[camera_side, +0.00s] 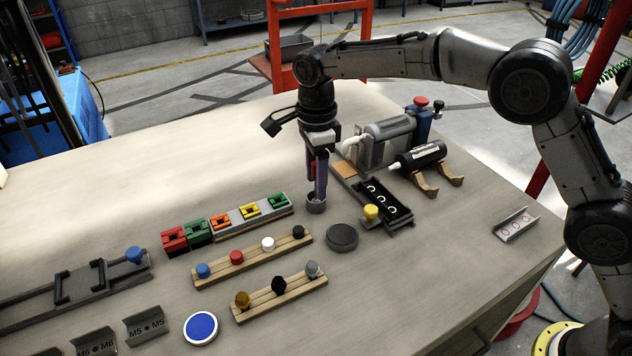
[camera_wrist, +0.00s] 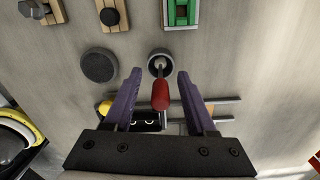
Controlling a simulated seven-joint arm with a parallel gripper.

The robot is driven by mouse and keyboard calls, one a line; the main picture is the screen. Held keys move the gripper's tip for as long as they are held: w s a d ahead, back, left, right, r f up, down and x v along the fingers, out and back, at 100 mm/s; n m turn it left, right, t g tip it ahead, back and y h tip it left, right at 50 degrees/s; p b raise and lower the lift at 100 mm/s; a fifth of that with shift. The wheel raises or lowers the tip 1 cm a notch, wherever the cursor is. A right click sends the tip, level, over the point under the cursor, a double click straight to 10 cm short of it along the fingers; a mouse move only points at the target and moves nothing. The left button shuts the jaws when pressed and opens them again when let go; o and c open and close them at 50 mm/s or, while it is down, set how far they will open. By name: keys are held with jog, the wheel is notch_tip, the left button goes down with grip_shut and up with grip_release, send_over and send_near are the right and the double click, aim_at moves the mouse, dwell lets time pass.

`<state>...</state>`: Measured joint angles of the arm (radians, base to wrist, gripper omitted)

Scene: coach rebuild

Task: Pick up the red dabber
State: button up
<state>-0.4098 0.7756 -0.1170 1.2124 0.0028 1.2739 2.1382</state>
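The red dabber (camera_wrist: 160,95) shows in the wrist view between my two purple fingers, with a gap on each side. Its lower end is in a small round grey cup (camera_wrist: 159,64). In the side view a bit of red (camera_side: 312,168) shows beside the purple fingers, and the cup (camera_side: 316,206) stands on the table just under them. My gripper (camera_wrist: 159,75) is open around the dabber and points down. In the side view my gripper (camera_side: 318,190) is seen edge-on, and the fingers hide most of the dabber.
A dark round disc (camera_side: 342,238) lies near the cup. A black tray with a yellow knob (camera_side: 371,212) is to the right. Racks of coloured knobs (camera_side: 252,257) and a rail of coloured blocks (camera_side: 250,213) lie left. A black cylinder (camera_side: 420,156) rests on a wooden cradle.

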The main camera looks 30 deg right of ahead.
grip_shut()
jog(key=shift+r, duration=0.1)
jog(key=shift+r, duration=0.4)
notch_tip(320, 180, up, 2)
jog(key=shift+w+r, duration=0.1)
jog(key=s+d+r, duration=0.2)
jog(key=s+r, duration=0.3)
jog(key=s, duration=0.1)
jog(key=s+d+r, duration=0.3)
jog(key=s+r, duration=0.2)
jog(key=s, duration=0.2)
jog(key=shift+d, duration=0.3)
